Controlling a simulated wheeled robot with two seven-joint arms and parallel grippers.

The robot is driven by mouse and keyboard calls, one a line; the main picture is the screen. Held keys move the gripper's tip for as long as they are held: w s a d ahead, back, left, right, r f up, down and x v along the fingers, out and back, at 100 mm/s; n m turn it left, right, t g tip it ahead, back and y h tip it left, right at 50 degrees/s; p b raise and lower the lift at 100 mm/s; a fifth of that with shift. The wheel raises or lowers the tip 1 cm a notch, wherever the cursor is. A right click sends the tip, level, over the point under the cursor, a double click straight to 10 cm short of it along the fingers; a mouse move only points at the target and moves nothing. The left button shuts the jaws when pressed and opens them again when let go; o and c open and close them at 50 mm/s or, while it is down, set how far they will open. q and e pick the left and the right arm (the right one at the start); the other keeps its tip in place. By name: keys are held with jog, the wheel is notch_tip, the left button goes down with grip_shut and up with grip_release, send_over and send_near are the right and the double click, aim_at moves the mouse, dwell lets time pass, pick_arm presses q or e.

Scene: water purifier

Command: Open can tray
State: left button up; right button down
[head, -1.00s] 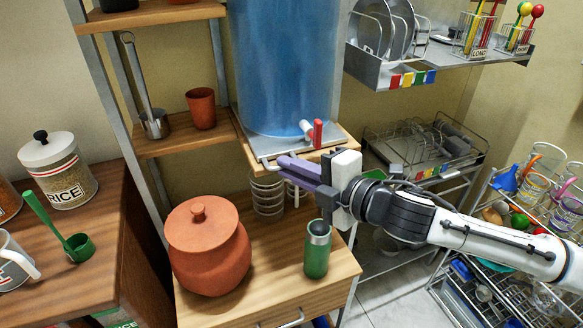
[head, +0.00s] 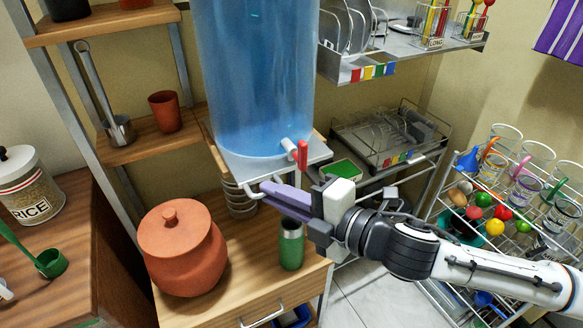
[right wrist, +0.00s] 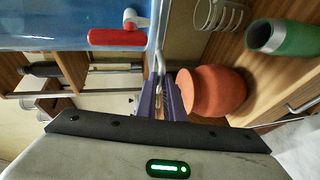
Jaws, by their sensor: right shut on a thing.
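A blue translucent water can (head: 258,75) with a red-handled tap (head: 302,155) stands on the grey metal can tray (head: 316,152). The tray juts out over the front of its wooden shelf (head: 213,150). A metal handle (head: 253,186) sticks out from the tray's front; it also shows in the right wrist view (right wrist: 159,62). My right gripper (head: 268,190) has its purple fingers shut on this handle, below the can. The fingers also show in the right wrist view (right wrist: 159,98). My left gripper is not in view.
Below the tray, a clay pot (head: 182,250), a green bottle (head: 291,245) and stacked steel cups (head: 238,198) stand on a wooden cabinet (head: 235,280). The bottle is close under my right gripper. A glass rack (head: 520,190) stands at the right.

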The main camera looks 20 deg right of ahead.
jog(key=shift+s+f, duration=0.25)
jog(key=shift+s, duration=0.1)
jog(key=c, duration=1.9)
grip_release()
jog(key=shift+s+d, duration=0.1)
jog(key=shift+s, duration=0.05)
jog(key=shift+o, duration=0.2)
jog(key=shift+r, duration=0.15)
